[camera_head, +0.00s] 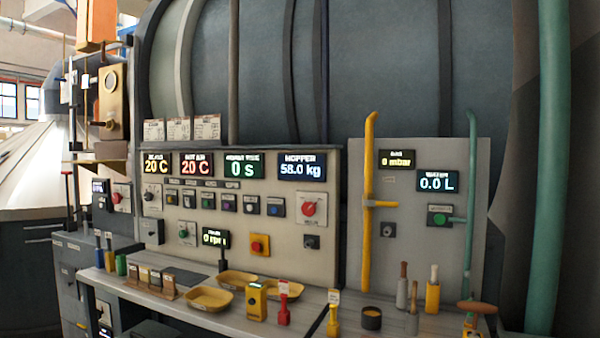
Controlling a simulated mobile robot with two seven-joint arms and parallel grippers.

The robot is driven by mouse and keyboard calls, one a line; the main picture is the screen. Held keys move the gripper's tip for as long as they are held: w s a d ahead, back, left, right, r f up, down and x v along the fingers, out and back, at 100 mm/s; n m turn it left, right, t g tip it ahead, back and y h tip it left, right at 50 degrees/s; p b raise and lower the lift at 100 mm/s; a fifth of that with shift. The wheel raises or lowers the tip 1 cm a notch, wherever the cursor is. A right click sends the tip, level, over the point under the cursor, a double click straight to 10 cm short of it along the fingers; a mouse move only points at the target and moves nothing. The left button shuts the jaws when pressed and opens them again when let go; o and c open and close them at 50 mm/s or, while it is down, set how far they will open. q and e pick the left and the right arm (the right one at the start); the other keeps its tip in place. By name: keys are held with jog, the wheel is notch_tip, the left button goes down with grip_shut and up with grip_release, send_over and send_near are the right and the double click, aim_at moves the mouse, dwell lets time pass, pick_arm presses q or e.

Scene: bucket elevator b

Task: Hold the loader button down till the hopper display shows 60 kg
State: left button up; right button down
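The hopper display (302,170) on the upright grey control panel (330,265) reads 58.0 kg in pale blue digits. Below it is a row of small buttons and switches, including a dark one with a blue face (275,206) and a purple one (229,202). Their labels are too small to read, so I cannot tell which is the loader button. Neither of my grippers is in view, so I see nothing pressing on the panel.
A red rotary knob (308,208) and a red stop button on yellow (260,244) are on the panel. Below, the bench (240,318) holds yellow trays (209,298), a yellow scale (256,302) and several handled tools. Yellow (367,230) and green pipes stand at right.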

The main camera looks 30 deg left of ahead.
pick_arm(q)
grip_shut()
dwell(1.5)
